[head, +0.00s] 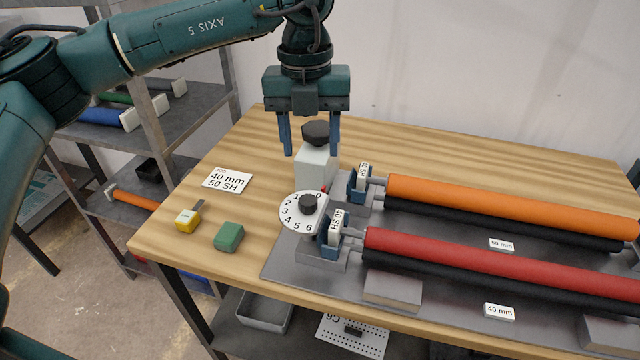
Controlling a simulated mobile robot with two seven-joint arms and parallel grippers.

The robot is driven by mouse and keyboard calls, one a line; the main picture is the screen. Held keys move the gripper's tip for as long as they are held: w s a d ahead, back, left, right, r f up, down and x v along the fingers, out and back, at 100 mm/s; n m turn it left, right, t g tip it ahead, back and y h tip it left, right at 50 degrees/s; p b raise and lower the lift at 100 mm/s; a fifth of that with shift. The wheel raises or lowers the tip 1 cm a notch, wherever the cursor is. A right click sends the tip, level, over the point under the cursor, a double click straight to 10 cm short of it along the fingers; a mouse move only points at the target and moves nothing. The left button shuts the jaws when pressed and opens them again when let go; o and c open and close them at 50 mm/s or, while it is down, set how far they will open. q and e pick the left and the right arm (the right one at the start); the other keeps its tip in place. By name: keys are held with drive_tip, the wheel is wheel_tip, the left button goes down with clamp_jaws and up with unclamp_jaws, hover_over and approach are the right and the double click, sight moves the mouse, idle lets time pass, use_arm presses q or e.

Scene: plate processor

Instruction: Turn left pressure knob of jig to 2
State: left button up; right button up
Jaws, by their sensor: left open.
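The jig (280,262) is a grey plate on the wooden table. At its left end is a white pressure dial (290,222) numbered from 0 to 6, with a black knob (308,204) at its centre. A small red mark shows at the dial's upper right, close to the 0. Behind the dial, a pale block (316,165) has another black knob (316,132) on top. My left gripper (310,152) points down over this block, open, with one finger on either side of the upper knob. I cannot tell if they touch. My right gripper is not in view.
An orange roller (510,205) and a red roller (500,262) lie across the jig with black rollers beside them. A job card (227,180), yellow block (188,220) and green block (229,237) sit on the table's left. Shelves (180,110) stand at the left.

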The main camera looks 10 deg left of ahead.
sight(308, 200)
use_arm(q)
drive_tip(key=f, duration=0.3)
drive_tip(key=f+p, duration=0.1)
drive_tip(key=f, duration=0.3)
drive_tip(key=f+p, duration=0.1)
drive_tip(key=f, duration=0.3)
drive_tip(key=shift+w+a+f, duration=0.15)
drive_tip(key=shift+a+f, duration=0.1)
drive_tip(key=shift+a, duration=0.15)
drive_tip(key=shift+f, duration=0.4)
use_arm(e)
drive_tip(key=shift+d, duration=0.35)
use_arm(q)
drive_tip(key=c, duration=1)
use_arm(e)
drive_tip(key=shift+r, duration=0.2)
use_arm(q)
drive_tip(key=shift+f, duration=0.1)
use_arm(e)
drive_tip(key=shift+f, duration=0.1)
